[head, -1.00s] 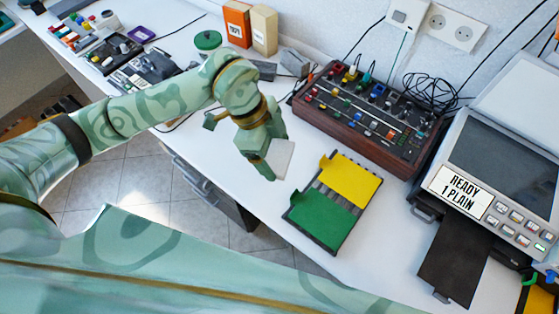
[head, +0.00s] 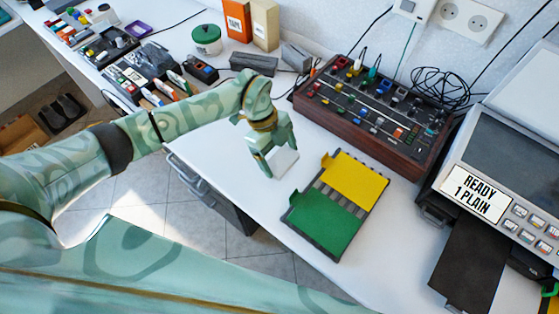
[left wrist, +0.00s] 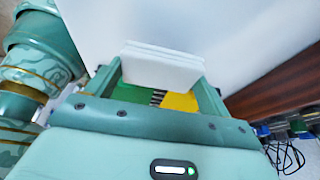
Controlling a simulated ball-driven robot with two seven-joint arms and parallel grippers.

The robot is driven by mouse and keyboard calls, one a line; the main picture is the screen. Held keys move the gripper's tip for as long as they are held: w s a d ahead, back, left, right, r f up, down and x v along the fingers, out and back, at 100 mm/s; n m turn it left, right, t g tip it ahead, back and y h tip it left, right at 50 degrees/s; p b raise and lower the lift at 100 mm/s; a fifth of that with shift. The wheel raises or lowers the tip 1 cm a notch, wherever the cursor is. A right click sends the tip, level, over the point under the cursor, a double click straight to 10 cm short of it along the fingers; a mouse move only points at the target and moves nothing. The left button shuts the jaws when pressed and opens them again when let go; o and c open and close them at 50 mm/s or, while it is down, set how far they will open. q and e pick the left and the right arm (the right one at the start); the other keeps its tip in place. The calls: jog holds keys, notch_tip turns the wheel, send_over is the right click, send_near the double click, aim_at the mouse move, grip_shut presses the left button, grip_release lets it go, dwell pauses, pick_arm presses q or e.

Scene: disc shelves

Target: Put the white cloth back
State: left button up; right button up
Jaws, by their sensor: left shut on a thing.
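The white cloth (head: 285,165) is a small, flat, pale square held between the fingers of my left gripper (head: 276,160). It also shows in the left wrist view (left wrist: 162,66), as stacked white layers across the fingertips (left wrist: 160,75). In the head view the gripper and cloth are over the white desk, just left of the tray with green and yellow panels. I cannot tell how high above the desk the cloth is. My right gripper is not in view.
The tray (head: 310,222) lies near the desk's front edge. Behind it stands a wooden-sided control panel (head: 405,150); a printer (head: 475,190) reading READY 1 PLAIN is at right. A green-lidded jar (head: 206,40), boxes and several tools crowd the back left. The desk left of the tray is bare.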

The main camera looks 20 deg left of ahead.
aim_at(275, 154)
pick_arm(q)
jog(key=f, duration=0.1)
jog(key=f+b, duration=0.2)
jog(key=f, duration=0.1)
jog(key=shift+w+a+f, duration=0.1)
jog(key=shift+w+a, duration=0.1)
jog(key=shift+w, duration=0.1)
jog(key=shift+r, duration=0.2)
jog(key=shift+f, duration=0.1)
jog(key=o, duration=0.8)
jog(key=p+v, duration=0.3)
jog(key=v, duration=0.9)
jog(key=shift+p, duration=0.3)
jog(key=shift+d, duration=0.1)
